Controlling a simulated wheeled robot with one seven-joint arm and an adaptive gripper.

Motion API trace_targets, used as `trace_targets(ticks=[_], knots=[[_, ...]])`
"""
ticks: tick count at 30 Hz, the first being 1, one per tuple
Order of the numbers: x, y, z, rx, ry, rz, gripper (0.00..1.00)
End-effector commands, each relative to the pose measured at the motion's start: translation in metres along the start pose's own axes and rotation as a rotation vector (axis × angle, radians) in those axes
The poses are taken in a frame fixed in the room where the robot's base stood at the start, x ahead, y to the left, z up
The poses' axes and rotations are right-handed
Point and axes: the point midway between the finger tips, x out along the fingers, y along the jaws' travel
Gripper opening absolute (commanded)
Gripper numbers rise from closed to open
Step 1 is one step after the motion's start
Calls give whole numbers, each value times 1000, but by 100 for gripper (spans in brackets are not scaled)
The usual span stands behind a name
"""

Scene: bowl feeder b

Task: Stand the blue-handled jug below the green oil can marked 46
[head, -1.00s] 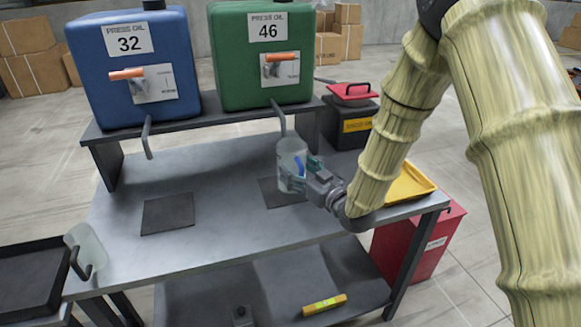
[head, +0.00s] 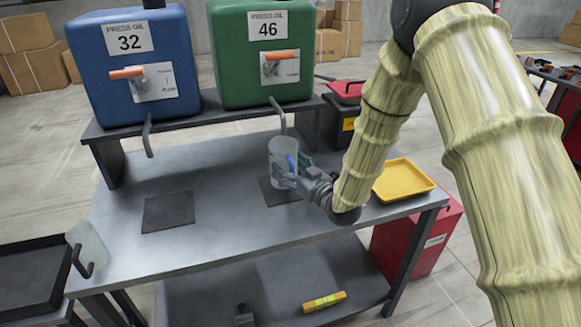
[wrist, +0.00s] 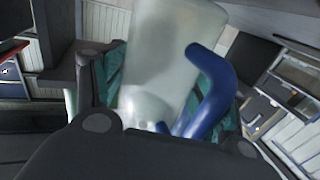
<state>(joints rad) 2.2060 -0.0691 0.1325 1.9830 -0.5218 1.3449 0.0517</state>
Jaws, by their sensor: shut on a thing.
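The blue-handled jug (head: 282,154) is a clear, frosted jug, held upright above the bench, near the dark mat on the right. My gripper (head: 291,178) is shut on it; the blue handle (wrist: 215,85) shows large in the wrist view beside the pale jug body (wrist: 165,60). The green oil can marked 46 (head: 228,75) stands on the raised shelf behind. Its bent grey spout (head: 279,116) hangs just above the jug's mouth in the head view. I cannot tell whether the jug's base touches the mat (head: 279,194).
The blue can marked 32 (head: 95,85) stands to the left, with a bare mat (head: 168,212) below its spout. A second jug with a dark handle (head: 90,247) stands at the left end. A yellow tray (head: 404,180) lies on the right. The bench middle is clear.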

Motion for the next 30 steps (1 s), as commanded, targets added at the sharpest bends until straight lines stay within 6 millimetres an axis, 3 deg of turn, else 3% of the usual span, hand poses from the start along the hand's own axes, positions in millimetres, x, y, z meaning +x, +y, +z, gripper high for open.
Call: trace_targets(ticks=[14, 15, 18, 30], knots=[[0, 0, 9, 0, 1, 0, 45], [0, 0, 9, 0, 0, 0, 77], [0, 0, 9, 0, 0, 0, 93], [0, 0, 6, 0, 0, 0, 93]])
